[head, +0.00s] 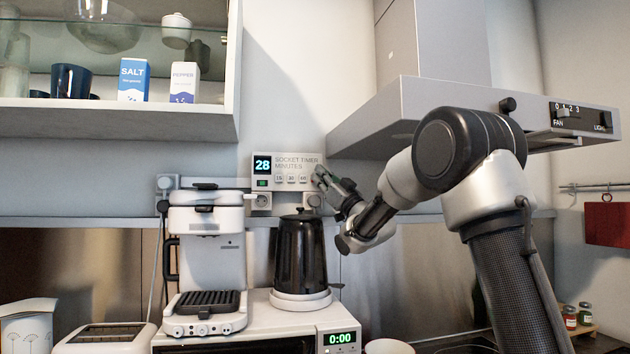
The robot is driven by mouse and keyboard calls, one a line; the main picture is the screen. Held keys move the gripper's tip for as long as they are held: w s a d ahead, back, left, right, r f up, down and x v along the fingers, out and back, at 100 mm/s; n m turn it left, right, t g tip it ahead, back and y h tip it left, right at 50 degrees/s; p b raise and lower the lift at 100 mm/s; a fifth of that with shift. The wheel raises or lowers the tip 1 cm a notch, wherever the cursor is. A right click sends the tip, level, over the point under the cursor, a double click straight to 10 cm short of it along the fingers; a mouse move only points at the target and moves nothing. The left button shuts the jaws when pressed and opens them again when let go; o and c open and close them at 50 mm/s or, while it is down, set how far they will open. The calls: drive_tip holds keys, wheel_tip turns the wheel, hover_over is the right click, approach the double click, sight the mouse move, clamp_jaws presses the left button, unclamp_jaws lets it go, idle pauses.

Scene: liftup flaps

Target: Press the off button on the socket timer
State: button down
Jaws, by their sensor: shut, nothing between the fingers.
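The socket timer (297,160) is a pale panel on the wall, labelled "SOCKET TIMER MINUTES". Its display reads 28, and a small green light (262,183) shows below it. A row of small buttons (291,180) runs along its lower part; their labels are too small to read surely, so I cannot tell which is off. My gripper (321,174) is shut and empty at the timer's right edge. It hides part of that edge, and I cannot tell if it touches the panel.
Sockets (262,201) sit below the timer. A white coffee machine (207,250) and a black kettle (300,255) stand beneath on a microwave (255,335).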

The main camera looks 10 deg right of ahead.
drive_tip(key=shift+w, duration=0.45)
idle(0.6)
drive_tip(key=shift+s, duration=0.9)
drive_tip(key=s, duration=0.5)
drive_tip(key=shift+h, duration=0.3)
idle(0.7)
